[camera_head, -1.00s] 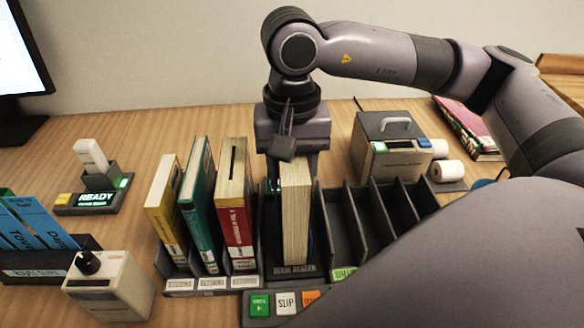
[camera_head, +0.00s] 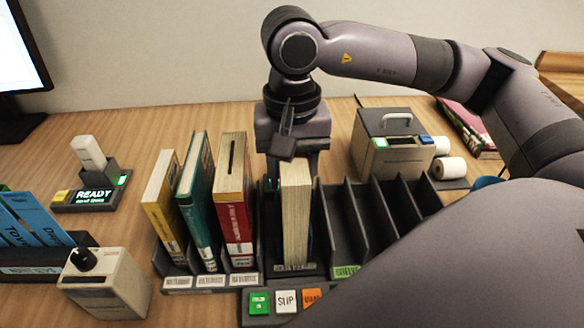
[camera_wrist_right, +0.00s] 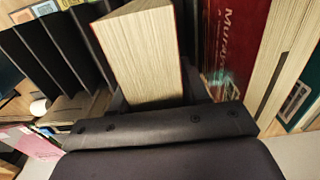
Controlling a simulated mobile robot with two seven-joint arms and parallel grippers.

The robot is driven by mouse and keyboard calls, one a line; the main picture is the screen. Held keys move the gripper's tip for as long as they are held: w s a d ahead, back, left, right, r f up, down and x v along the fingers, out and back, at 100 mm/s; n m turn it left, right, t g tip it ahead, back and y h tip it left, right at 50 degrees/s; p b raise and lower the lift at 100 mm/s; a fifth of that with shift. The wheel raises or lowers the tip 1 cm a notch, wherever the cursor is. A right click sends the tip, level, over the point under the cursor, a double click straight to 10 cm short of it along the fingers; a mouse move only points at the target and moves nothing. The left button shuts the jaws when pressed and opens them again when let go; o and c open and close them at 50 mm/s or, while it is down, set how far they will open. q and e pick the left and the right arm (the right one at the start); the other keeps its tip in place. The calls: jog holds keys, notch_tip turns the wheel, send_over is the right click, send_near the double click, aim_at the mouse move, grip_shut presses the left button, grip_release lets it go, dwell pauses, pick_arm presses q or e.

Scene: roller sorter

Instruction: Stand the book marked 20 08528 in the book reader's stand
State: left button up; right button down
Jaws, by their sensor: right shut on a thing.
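A thick book with cream page edges (camera_head: 296,215) stands upright in the dark book reader's stand (camera_head: 290,271). Its spine marking is not visible, so I cannot read its number. My right gripper (camera_head: 293,165) is at the book's upper back part, shut on it. In the right wrist view the book (camera_wrist_right: 147,55) rises from between the jaws of the gripper (camera_wrist_right: 155,110), pages toward the camera. My left gripper is not in view.
A yellow book (camera_head: 164,205), a teal book (camera_head: 197,200) and a red book (camera_head: 234,205) stand in slots to the left. Empty dark dividers (camera_head: 375,215) stand to the right. Green, white and orange buttons (camera_head: 286,301) lie in front. A scanner box (camera_head: 390,150) stands behind.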

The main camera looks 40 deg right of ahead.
jog(key=shift+f, duration=0.1)
jog(key=shift+c, duration=2.4)
grip_release()
notch_tip(320, 180, up, 7)
jog(key=shift+r, duration=0.15)
